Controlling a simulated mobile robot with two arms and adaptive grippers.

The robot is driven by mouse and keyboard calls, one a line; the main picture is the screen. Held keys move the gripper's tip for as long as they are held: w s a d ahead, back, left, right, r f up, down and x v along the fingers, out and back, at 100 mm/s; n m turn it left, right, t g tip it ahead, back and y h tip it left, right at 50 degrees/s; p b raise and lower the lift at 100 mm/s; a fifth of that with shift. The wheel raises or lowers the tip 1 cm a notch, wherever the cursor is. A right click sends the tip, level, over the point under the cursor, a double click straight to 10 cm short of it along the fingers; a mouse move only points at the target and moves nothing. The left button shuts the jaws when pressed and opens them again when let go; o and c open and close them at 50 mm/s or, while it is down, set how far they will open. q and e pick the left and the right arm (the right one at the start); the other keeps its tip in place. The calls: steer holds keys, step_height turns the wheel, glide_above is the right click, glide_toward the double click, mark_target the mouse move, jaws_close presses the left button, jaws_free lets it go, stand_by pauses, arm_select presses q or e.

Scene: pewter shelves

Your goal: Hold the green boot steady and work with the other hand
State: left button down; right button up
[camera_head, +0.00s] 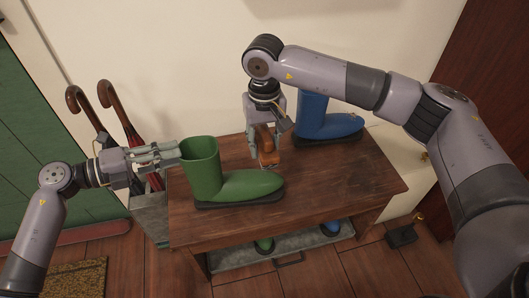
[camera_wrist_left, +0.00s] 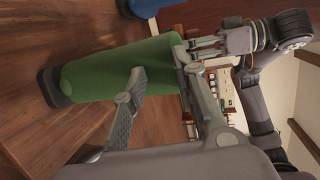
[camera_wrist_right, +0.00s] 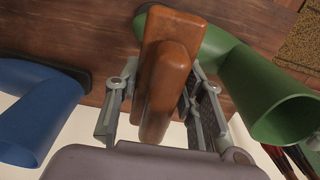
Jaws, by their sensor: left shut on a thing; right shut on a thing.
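The green boot (camera_head: 203,170) stands upright on the wooden bench (camera_head: 330,185), toe to the right. My left gripper (camera_head: 177,153) is shut on the top of its shaft from the left; the left wrist view shows the boot (camera_wrist_left: 105,75) at the fingers. My right gripper (camera_head: 266,135) is shut on a brown wooden brush (camera_wrist_right: 165,65), which also shows in the head view (camera_head: 264,139). The brush is behind the boot's foot, right of the shaft. I cannot tell whether it touches the boot. Its bristles are mostly hidden.
A blue boot (camera_head: 315,118) stands at the bench's back right, close to my right gripper. Umbrellas with curved handles (camera_head: 108,93) stand in a grey holder (camera_head: 151,218) left of the bench. The bench's front right is clear.

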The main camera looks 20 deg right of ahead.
arm_select(q)
steer(key=c, duration=1.4)
jaws_free()
steer(key=shift+s+f, duration=0.1)
steer(key=shift+f, duration=0.5)
arm_select(e)
steer(key=shift+w+f, duration=0.1)
arm_select(q)
steer(key=shift+o, duration=1)
steer(key=shift+d+r, duration=0.1)
steer(key=shift+r, duration=0.15)
steer(key=v, duration=1.2)
